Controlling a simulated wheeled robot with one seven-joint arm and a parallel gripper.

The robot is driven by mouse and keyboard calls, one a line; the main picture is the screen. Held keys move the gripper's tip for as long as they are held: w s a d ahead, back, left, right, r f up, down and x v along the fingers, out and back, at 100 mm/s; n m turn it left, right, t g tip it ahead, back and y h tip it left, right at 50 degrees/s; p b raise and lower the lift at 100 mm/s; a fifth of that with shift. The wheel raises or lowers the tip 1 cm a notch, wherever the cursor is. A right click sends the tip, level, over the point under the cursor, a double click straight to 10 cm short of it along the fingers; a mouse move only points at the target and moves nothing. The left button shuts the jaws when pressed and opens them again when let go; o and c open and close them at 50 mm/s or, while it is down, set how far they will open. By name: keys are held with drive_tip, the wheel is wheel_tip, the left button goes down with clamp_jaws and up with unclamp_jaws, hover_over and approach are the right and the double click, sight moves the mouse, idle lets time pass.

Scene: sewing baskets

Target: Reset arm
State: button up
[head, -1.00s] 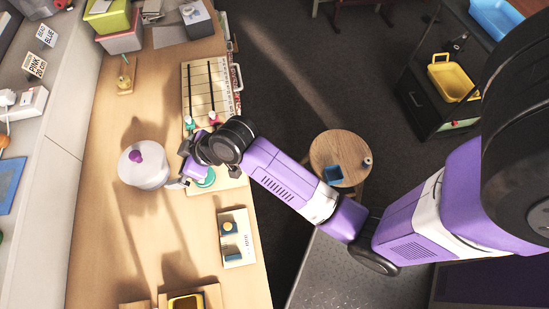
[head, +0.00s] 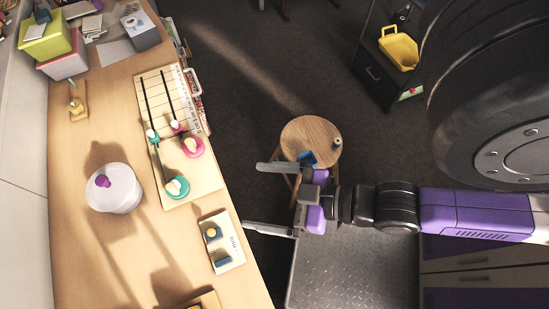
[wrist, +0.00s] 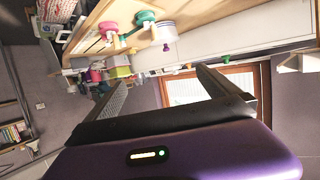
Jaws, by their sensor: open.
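My gripper (head: 262,197) is open and empty in the head view. Its two fingers point left, over the gap between the table's right edge and the round stool. In the wrist view my gripper's fingers (wrist: 160,84) are spread wide with nothing between them. My arm stretches in from the right side of the head view.
The wooden table (head: 110,250) holds a white pot with a purple knob (head: 114,190), a striped board (head: 165,90) with green and pink pieces, and a small tray (head: 221,241). A round stool (head: 311,132) stands beyond my gripper. Dark floor is open at the top.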

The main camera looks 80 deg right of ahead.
drive_tip(key=shift+t, duration=0.4)
drive_tip(key=r, duration=0.1)
drive_tip(key=s+r, duration=0.2)
drive_tip(key=r, duration=0.1)
drive_tip(key=shift+s+a, duration=0.25)
drive_tip(key=shift+a, duration=0.1)
